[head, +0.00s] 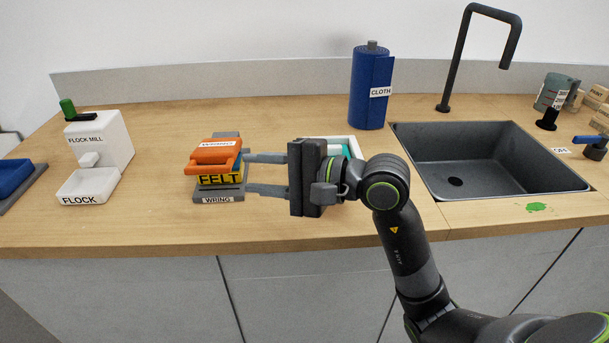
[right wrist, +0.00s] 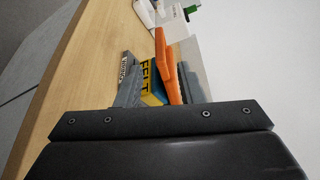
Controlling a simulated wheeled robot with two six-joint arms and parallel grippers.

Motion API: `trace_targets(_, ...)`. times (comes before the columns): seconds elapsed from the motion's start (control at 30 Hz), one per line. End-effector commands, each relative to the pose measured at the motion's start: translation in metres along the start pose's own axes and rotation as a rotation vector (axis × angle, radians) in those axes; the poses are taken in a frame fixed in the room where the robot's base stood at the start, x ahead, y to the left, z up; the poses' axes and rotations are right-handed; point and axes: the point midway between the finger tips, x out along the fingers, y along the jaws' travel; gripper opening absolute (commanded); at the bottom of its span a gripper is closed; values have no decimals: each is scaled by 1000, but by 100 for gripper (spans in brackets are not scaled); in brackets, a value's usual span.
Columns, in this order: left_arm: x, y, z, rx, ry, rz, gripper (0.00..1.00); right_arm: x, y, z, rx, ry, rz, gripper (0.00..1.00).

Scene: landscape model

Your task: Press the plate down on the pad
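The orange plate (head: 212,153), with a white label and a bar-like handle, sits over the yellow-fronted pad marked FELT (head: 221,180). Both are on a grey stand labelled WRING (head: 217,199). My right gripper (head: 245,172) reaches in from the right, its two fingers spread apart and level with the plate and pad. The fingertips are close to their right side; I cannot tell whether they touch. The right wrist view shows the orange plate (right wrist: 166,66) and the FELT pad (right wrist: 147,76) ahead of the gripper, between its fingers. My left gripper is not in view.
A white flock mill (head: 113,140) stands to the left, with a blue block (head: 14,176) at the far left. A blue cloth roll (head: 368,90) stands behind. A white tray (head: 354,148) is partly hidden by my arm. A sink (head: 480,160) lies to the right.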

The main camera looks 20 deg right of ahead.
Motion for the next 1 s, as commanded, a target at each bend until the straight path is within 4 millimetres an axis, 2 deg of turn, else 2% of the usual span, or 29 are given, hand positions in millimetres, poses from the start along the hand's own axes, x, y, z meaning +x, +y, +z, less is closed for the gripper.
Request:
trace_targets(0.2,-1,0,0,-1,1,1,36,-26,1,-1,-4,3,3,35)
trace_targets(0.6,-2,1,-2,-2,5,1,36,-62,1,-1,-3,3,3,35)
trace_targets(1.0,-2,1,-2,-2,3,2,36,-73,0,1,1,-2,2,35)
